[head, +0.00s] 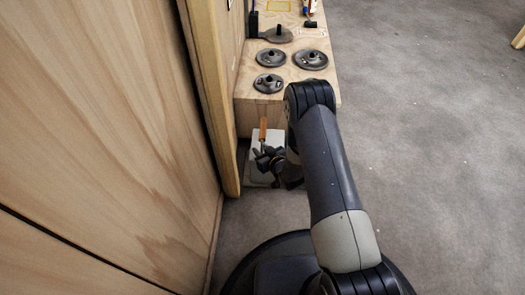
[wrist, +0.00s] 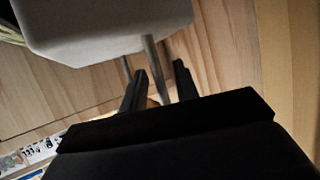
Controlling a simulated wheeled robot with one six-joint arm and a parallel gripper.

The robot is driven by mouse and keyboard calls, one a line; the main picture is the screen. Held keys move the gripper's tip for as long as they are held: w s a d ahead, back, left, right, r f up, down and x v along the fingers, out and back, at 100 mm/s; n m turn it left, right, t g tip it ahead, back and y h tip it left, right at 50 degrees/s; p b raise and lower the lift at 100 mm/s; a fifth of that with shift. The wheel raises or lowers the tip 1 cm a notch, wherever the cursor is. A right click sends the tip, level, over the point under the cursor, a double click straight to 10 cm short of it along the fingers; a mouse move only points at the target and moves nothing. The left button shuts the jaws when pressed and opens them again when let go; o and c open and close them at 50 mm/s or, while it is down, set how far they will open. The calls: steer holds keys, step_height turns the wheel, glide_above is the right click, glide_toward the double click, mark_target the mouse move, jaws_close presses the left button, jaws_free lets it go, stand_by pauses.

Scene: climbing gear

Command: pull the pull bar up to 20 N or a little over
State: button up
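The pull bar (head: 263,129) shows as a short orange-brown bar in the head view, its near end hidden behind my gripper (head: 268,160). A white base or box (head: 274,138) lies around and behind it. In the wrist view a pale grey box (wrist: 100,25) fills the top left, and two thin metal rods (wrist: 156,66) run down from it. My gripper's fingers (wrist: 162,78) stand apart in that view, with one rod passing between or behind them. A small orange-brown patch shows low between the fingers. Whether they grip the bar is hidden. No force reading is legible.
A wooden bench (head: 302,88) with several grey weight discs (head: 310,60) stands beyond my gripper. A wooden wall panel (head: 100,130) and post (head: 213,110) are close on the left.

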mark_target(262, 145)
jaws_close()
steer(key=shift+r+p, duration=0.85)
steer(key=shift+r, duration=0.75)
stand_by(0.8)
stand_by(0.4)
steer(key=shift+f+b, duration=0.85)
steer(key=shift+f, duration=0.65)
steer(key=shift+o, duration=0.8)
jaws_free()
steer(key=p+v, duration=0.4)
steer(key=v, duration=0.7)
